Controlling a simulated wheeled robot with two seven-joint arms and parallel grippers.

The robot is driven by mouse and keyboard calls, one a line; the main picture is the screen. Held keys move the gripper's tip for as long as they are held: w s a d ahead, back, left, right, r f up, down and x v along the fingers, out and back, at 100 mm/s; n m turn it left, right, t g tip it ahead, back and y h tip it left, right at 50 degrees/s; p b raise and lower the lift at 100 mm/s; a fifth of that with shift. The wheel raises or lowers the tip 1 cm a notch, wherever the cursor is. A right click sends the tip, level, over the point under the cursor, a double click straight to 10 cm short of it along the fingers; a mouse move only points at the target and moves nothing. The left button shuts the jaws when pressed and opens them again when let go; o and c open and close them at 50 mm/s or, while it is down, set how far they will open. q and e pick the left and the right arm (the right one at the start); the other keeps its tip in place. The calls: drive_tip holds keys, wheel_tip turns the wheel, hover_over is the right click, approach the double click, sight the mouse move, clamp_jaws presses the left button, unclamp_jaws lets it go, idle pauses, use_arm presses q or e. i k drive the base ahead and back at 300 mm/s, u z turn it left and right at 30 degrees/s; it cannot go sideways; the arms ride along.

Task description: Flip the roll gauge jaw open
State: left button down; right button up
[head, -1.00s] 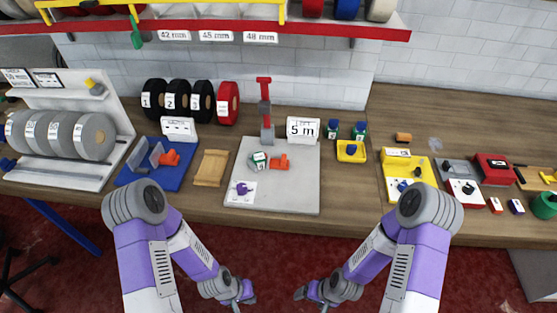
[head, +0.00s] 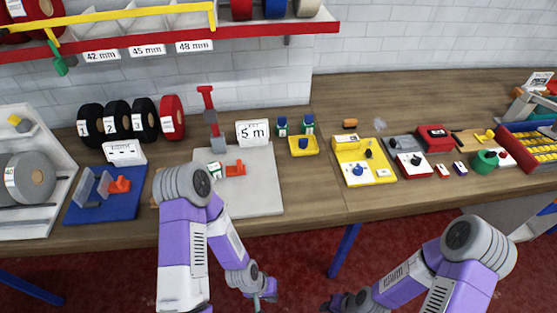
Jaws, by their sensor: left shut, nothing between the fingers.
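I cannot tell for sure which fixture is the roll gauge. A grey board (head: 262,200) carries a tall red and grey post (head: 210,115), an orange-red clamp-like piece (head: 236,169) and a small green and white block (head: 214,170). To its left, a blue base (head: 95,208) holds grey upright plates (head: 97,186) and an orange-red piece (head: 120,185). My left gripper (head: 268,292) is shut and empty, low in front of the table, apart from both fixtures. My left arm hides the board's left part. My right gripper (head: 332,306) is low at the picture's bottom edge, its fingers unclear.
Black rolls (head: 117,122) and a red roll (head: 172,117) stand behind the fixtures. A "5 m" sign (head: 252,133), a yellow tray (head: 304,146) and a yellow board (head: 362,165) are to the right. A red-edged shelf (head: 130,33) hangs above. Bare tabletop shows right of the grey board.

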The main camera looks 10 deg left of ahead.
sight(239, 169)
drive_tip(key=z, duration=0.8)
drive_tip(key=k, duration=0.85)
drive_tip(key=u, duration=0.95)
drive_tip(key=i, duration=0.45)
drive_tip(key=u, duration=0.05)
